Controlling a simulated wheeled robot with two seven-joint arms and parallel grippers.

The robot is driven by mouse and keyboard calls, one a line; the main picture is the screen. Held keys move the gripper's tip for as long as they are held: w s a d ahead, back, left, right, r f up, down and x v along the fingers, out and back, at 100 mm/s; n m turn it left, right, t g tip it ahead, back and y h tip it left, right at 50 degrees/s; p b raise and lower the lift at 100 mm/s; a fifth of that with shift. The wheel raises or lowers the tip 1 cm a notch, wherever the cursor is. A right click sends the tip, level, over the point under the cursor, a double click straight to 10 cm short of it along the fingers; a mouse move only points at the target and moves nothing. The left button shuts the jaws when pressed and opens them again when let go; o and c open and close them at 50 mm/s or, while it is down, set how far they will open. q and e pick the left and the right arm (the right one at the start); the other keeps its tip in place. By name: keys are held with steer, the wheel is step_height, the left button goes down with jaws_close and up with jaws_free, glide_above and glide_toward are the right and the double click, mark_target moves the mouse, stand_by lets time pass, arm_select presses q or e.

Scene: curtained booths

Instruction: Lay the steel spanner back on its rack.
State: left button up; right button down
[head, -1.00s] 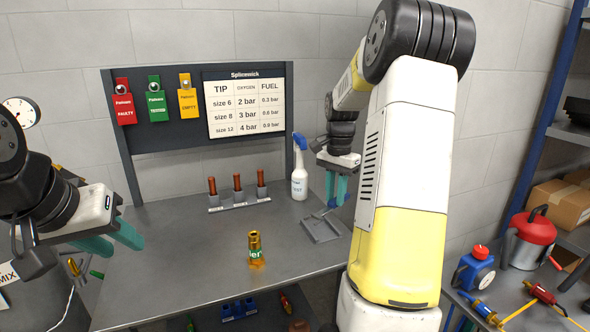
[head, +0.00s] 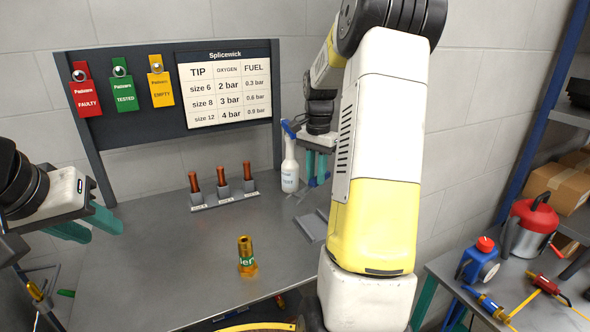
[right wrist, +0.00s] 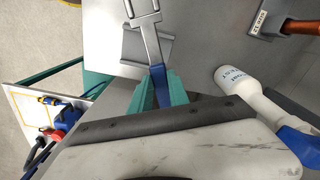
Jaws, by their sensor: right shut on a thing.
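The spanner (right wrist: 160,78) has a steel head and a blue handle. My right gripper (right wrist: 158,88) is shut on the blue handle, and the steel head points away from the fingers. The grey rack (right wrist: 130,47) lies on the bench beyond and partly under the spanner head; I cannot tell whether they touch. In the head view the rack (head: 310,226) is at the bench's right side, partly hidden by my right arm. My right gripper (head: 317,165) hangs above and behind it, fingers down. My left gripper (head: 88,228) is open and empty at the bench's left edge.
A white spray bottle (head: 290,168) with a blue head stands close left of my right gripper. A holder with copper-coloured tips (head: 222,198) and a brass cylinder (head: 246,258) stand on the bench. A tag board (head: 140,103) rises behind. The bench's middle left is clear.

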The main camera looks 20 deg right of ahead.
steer(key=shift+f, duration=4.85)
steer(key=c, duration=1.2)
jaws_free()
steer(key=shift+o, duration=0.2)
steer(key=shift+r, duration=3.9)
